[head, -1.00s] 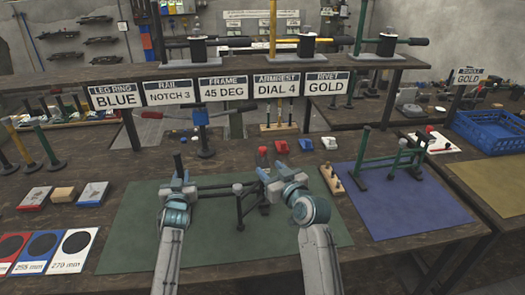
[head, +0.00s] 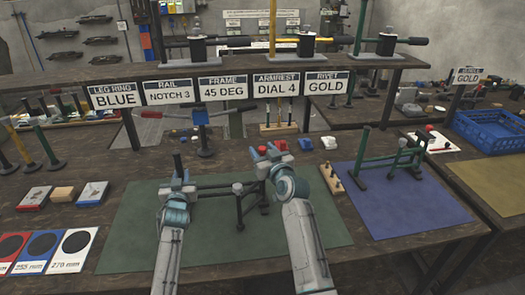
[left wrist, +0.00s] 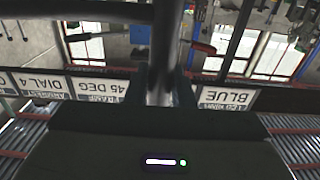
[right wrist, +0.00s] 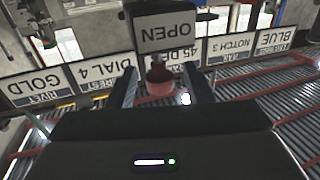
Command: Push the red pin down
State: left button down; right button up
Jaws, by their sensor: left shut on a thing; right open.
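The red pin (head: 262,150) shows at my right gripper in the head view. In the right wrist view the red pin (right wrist: 159,82) stands between the two fingers. My right gripper (head: 268,155) is open around it; contact is unclear. My left gripper (head: 178,182) is shut on a dark upright post (head: 178,163) of the dark frame (head: 212,187) on the green mat. The post (left wrist: 162,55) also runs between the fingers in the left wrist view. My right gripper hides part of the frame and the pin's lower end.
A green frame (head: 393,160) stands on the blue mat.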

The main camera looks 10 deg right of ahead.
jog(key=shift+w+a, duration=0.1)
jog(key=shift+w, duration=0.15)
grip_shut()
jog(key=shift+f, duration=1.1)
grip_release()
jog(key=shift+s, duration=0.1)
